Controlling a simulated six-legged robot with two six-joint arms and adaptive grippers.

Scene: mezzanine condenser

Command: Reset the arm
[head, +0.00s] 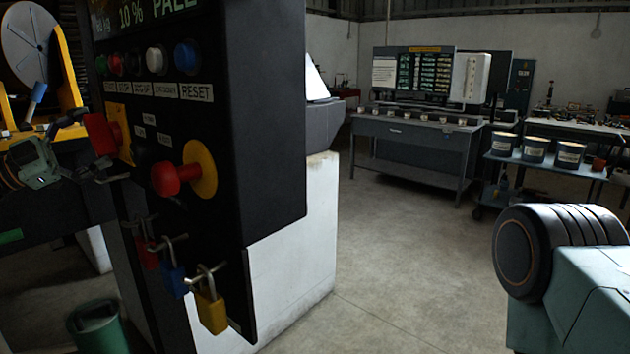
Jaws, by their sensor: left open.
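A dark control box (265,120) fills the left half of the head view. A row of buttons runs under its lit screen (150,12). The blue button (186,56) sits above a label reading RESET (196,92). Lower down are a red switch handle (101,134) on a yellow plate and a red knob (167,179) with a yellow disc (200,169). My left gripper (102,148) is open at the left edge of the box, its fingers near the red handle, below and left of the blue button. I cannot tell whether it touches the handle. My right gripper is out of view.
Red, blue and yellow padlocks (211,310) hang under the box. A white plinth (300,255) stands behind it, a green bin (98,326) at lower left. A workbench (415,140) and a cart with several tins (534,150) stand at the back. The middle floor is clear.

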